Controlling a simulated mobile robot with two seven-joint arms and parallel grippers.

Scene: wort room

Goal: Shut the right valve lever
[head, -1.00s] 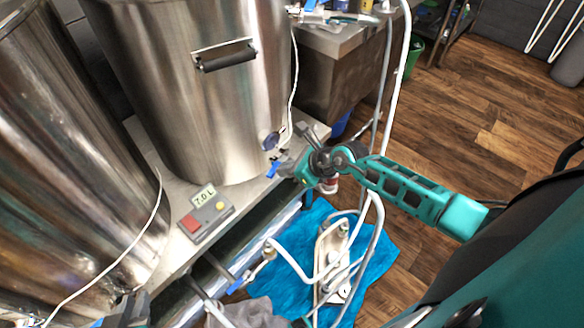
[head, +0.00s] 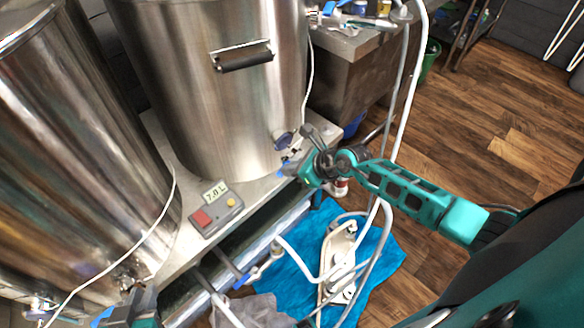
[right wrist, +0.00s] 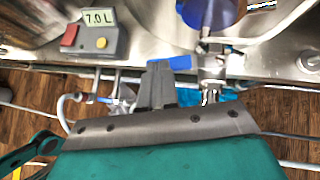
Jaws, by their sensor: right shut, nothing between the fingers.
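The right valve (right wrist: 212,68) is a metal fitting low on the right kettle, with a blue lever (right wrist: 168,64) pointing left from it in the right wrist view. In the head view this lever is small and partly hidden by my gripper. My right gripper (right wrist: 158,72) is shut and empty. Its fingertips are right at the lever and overlap its near edge; I cannot tell whether they touch. It also shows in the head view (head: 288,168). My left gripper (head: 135,302) is at the bottom left edge near the left kettle's valve, partly cut off; its jaws are unclear.
Two steel kettles, left (head: 75,150) and right (head: 210,100), stand on a bench. A display box (head: 216,208) reading 7.0 L lies between them. Below are hoses, a pump (head: 338,262) and a blue towel (head: 385,265). Wooden floor is clear at right.

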